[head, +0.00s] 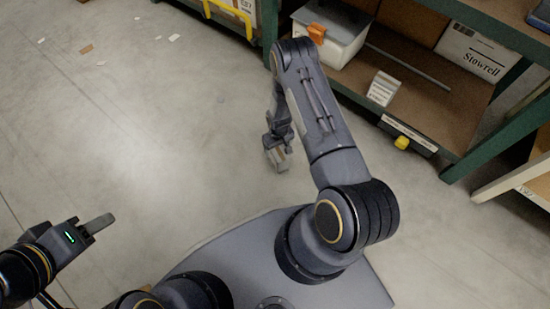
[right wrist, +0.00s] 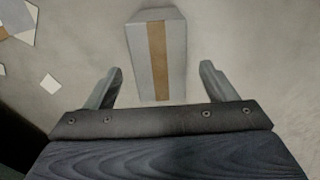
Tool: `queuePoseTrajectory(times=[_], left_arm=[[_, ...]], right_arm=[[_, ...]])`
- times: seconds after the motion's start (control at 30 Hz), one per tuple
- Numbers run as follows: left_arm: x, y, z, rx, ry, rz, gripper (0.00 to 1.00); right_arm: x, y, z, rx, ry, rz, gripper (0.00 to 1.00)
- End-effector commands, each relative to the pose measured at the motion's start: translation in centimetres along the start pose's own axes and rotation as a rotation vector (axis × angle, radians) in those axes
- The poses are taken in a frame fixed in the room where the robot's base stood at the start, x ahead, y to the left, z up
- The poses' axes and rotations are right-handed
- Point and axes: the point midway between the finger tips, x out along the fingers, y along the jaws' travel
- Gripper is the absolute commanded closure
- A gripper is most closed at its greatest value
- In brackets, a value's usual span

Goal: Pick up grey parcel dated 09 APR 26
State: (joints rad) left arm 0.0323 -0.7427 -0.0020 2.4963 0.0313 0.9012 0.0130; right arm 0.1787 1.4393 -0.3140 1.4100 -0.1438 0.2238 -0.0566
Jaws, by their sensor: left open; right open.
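A grey parcel with a brown tape strip (right wrist: 136,62) shows in the right wrist view, just beyond my right gripper (right wrist: 161,72). The two open fingers point toward it, one on each side, with visible gaps. No date can be read on it. In the head view my right gripper (head: 277,158) points down over the floor; it and the arm make the parcel there hard to tell apart. My left gripper (head: 100,224) is at the lower left, over bare floor, holding nothing visible.
A green rack (head: 458,170) stands at the upper right. Its low shelf holds a white bin (head: 335,45), a small pale packet (head: 383,88) and a Stowrell carton (head: 472,52). Paper scraps (head: 86,48) lie on the floor. The floor at left is mostly clear.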

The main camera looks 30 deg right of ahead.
Motion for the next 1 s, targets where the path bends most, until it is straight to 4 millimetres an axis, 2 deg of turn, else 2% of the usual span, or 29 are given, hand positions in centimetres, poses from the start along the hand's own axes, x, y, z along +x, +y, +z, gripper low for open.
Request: queuePoseTrajectory(times=[0.03,0.17,0.43,0.53,0.73,1.0], left_arm=[[0.4,-0.2,0.2,0.0,0.0,0.0,0.55],[0.8,-0.4,0.4,0.0,0.0,0.0,0.55],[2.8,-1.3,1.4,0.0,0.0,0.0,0.55],[2.9,-1.3,1.5,0.0,0.0,0.0,0.55],[2.8,-1.3,1.4,0.0,0.0,0.0,0.55],[2.8,-1.3,1.4,0.0,0.0,0.0,0.55]], right_arm=[[0.9,0.0,0.1,0.0,-0.002,-0.001,0.22],[1.8,0.0,0.1,0.001,-0.001,-0.001,0.22],[5.8,-0.1,0.5,0.001,-0.002,-0.001,0.22],[6.3,-0.1,0.5,0.001,-0.001,-0.001,0.22],[6.2,-0.1,0.5,0.001,-0.001,-0.001,0.22],[6.2,-0.1,0.5,0.001,-0.002,-0.001,0.57]])
